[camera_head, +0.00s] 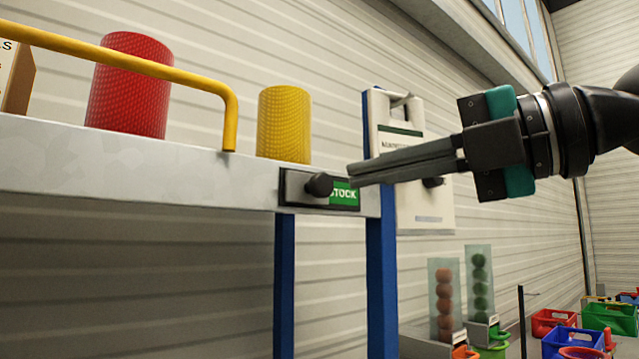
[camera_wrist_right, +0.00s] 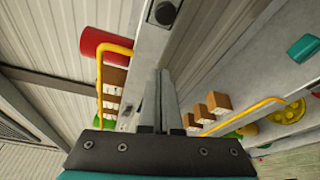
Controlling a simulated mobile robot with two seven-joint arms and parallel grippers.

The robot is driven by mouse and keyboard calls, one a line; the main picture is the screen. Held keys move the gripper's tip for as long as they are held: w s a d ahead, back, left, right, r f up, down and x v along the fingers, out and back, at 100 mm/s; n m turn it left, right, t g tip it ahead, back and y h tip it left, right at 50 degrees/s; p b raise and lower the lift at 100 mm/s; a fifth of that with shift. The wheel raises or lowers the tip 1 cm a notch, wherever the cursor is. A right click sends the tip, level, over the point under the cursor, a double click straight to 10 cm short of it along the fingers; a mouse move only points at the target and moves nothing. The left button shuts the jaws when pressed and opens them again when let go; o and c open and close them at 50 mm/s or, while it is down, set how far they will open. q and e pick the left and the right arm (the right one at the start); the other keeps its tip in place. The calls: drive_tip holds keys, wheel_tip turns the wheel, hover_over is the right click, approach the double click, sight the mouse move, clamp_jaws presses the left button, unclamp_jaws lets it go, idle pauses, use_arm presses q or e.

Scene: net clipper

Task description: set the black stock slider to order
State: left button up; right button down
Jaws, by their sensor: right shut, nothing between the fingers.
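The black stock slider (camera_head: 319,185) is a round knob on a dark plate at the front edge of the grey shelf (camera_head: 130,170). A green label reading STOCK (camera_head: 345,194) shows to the knob's right, its first letter partly hidden. My right gripper (camera_head: 352,174) is shut and empty. In the head view its fingertips appear just right of the knob, above the label; contact cannot be told. In the right wrist view the fingers (camera_wrist_right: 160,75) point towards a dark round knob (camera_wrist_right: 165,13) at the top edge. My left gripper is not in view.
A white container (camera_head: 425,210) hangs behind my right gripper. Coloured crates (camera_head: 610,318) stand low at the right.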

sight(321, 184)
drive_tip(key=p+x, duration=0.2)
drive_tip(key=x, duration=0.8)
drive_tip(key=shift+w+a, duration=0.1)
drive_tip(key=w+d, duration=0.1)
drive_tip(key=w+d+r+p, duration=0.1)
drive_tip(key=d, duration=0.1)
drive_tip(key=shift+p, duration=0.3)
drive_tip(key=shift+d, duration=0.25)
drive_tip(key=shift+w+a, duration=0.1)
drive_tip(key=shift+w, duration=0.05)
